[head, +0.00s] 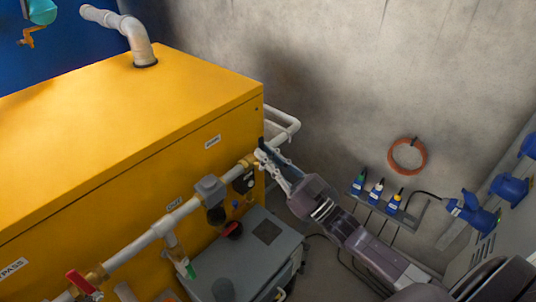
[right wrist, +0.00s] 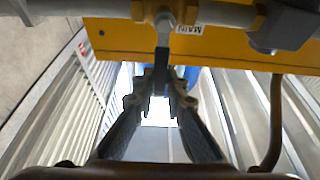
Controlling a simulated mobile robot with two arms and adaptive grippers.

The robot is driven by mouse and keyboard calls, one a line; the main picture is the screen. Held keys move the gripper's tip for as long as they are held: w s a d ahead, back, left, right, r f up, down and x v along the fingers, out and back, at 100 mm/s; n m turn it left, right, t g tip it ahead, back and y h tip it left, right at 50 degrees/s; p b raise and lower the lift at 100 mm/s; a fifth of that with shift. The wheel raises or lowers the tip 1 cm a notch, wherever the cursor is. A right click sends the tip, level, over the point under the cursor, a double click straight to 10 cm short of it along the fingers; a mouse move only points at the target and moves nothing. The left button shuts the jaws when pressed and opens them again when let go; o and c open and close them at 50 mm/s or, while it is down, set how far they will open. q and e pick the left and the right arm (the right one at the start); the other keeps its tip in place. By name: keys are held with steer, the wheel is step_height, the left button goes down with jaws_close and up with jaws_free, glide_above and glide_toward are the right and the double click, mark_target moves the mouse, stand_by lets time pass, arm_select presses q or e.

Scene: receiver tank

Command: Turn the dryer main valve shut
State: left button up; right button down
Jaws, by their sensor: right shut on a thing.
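The main valve (right wrist: 163,14) is a brass-coloured body on the pale pipe along the yellow cabinet, beside a label reading MAIN (right wrist: 188,29) in the right wrist view. Its dark blue lever (right wrist: 162,57) points away from the pipe, crosswise to it in that view, and runs between my fingers. In the head view the lever (head: 275,155) is partly covered by my fingers. My right gripper (head: 268,158) is shut on the lever; it also shows in the right wrist view (right wrist: 160,85). My left gripper is not in view.
The yellow cabinet (head: 150,110) fills the left. A red-handled valve (head: 82,281) sits further along the pipe. A grey box (head: 250,262) stands below the pipe. Bottles in a wall rack (head: 377,193) and an orange coil (head: 408,156) are to the right.

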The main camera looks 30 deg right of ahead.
steer(key=shift+a+f, duration=0.1)
steer(key=shift+f, duration=0.05)
steer(key=c, duration=1.9)
jaws_free()
steer(key=shift+c, duration=0.2)
steer(key=v, duration=1.2)
